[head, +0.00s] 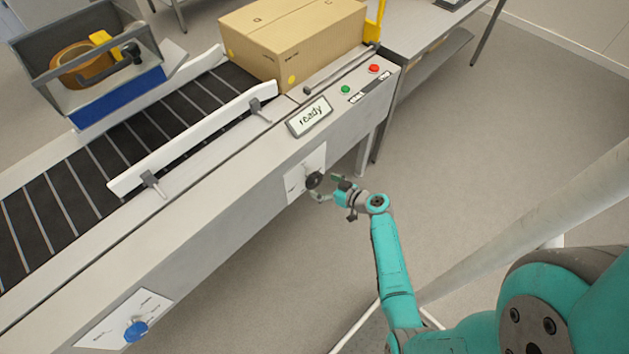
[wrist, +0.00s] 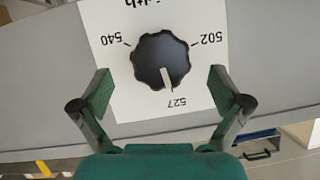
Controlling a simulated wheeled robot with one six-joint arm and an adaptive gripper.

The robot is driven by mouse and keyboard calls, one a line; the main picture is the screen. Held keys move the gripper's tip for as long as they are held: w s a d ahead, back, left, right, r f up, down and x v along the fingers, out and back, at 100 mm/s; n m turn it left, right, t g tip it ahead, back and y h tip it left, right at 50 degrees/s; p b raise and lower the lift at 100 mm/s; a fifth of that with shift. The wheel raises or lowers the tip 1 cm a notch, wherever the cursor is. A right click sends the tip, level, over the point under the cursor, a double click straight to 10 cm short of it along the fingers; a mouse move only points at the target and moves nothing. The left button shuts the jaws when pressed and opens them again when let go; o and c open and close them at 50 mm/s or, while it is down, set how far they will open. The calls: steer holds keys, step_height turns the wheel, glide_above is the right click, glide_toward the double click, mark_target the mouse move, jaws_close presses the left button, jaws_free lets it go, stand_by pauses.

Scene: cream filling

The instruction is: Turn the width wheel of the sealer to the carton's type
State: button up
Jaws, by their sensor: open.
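The width wheel is a black scalloped knob (wrist: 161,60) on a white plate (wrist: 105,25) marked "width", upside down in the wrist view. The plate reads 540, 502 and 527. The wheel's white pointer is at 527. In the head view the wheel (head: 314,180) is on the front of the sealer (head: 235,182). My gripper (head: 324,186) is open in front of it. In the wrist view my gripper's fingers (wrist: 161,82) stand on both sides of the wheel, with gaps. A brown carton (head: 290,48) sits on the sealer; its small print is unreadable.
A "ready" display (head: 309,117), a green button (head: 345,90) and a red button (head: 373,69) are on the sealer. A blue knob (head: 136,331) is at lower left. A tape head (head: 85,62) stands over the belt (head: 65,200). The floor (head: 490,150) at right is clear.

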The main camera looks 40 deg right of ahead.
mark_target(317, 182)
steer(key=shift+x, duration=2.35)
steer(key=shift+a, duration=0.1)
steer(key=c, duration=1.2)
